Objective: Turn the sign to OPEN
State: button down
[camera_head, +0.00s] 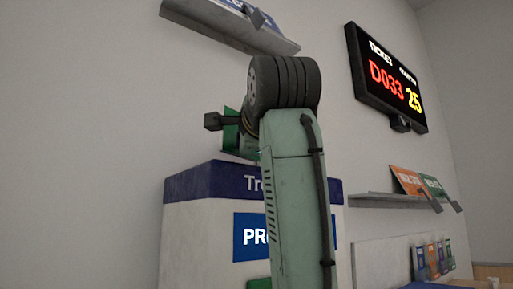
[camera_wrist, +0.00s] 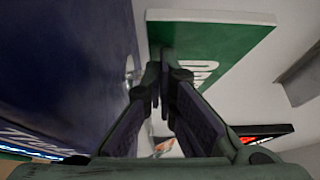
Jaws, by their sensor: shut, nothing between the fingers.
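A green sign panel with white lettering (camera_wrist: 225,45) fills the upper middle of the wrist view, seen at a steep angle. Its lettering is partly hidden by my fingers, so I cannot read the word. In the head view a small green piece (camera_head: 230,132) shows at the left of my arm, above the blue-topped cabinet; it looks like the same sign. My gripper (camera_wrist: 158,88) is shut and empty, its fingertips close to the sign's lower left edge; I cannot tell whether they touch it. My arm hides most of the sign and the gripper in the head view.
The cabinet's dark blue top band (camera_head: 200,181) stands just below, and a dark blue surface (camera_wrist: 60,60) fills the wrist view's left. A wall shelf (camera_head: 230,25) hangs above. A number display (camera_head: 385,80) and a leaflet shelf (camera_head: 385,200) are at right.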

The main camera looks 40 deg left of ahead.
jog(key=shift+s+a+p, duration=0.15)
jog(key=shift+s+a, duration=0.1)
jog(key=shift+a, duration=0.25)
jog(key=shift+s+a+p, duration=0.15)
jog(key=shift+s+a, duration=0.1)
jog(key=shift+a, duration=0.3)
jog(key=shift+w, duration=0.1)
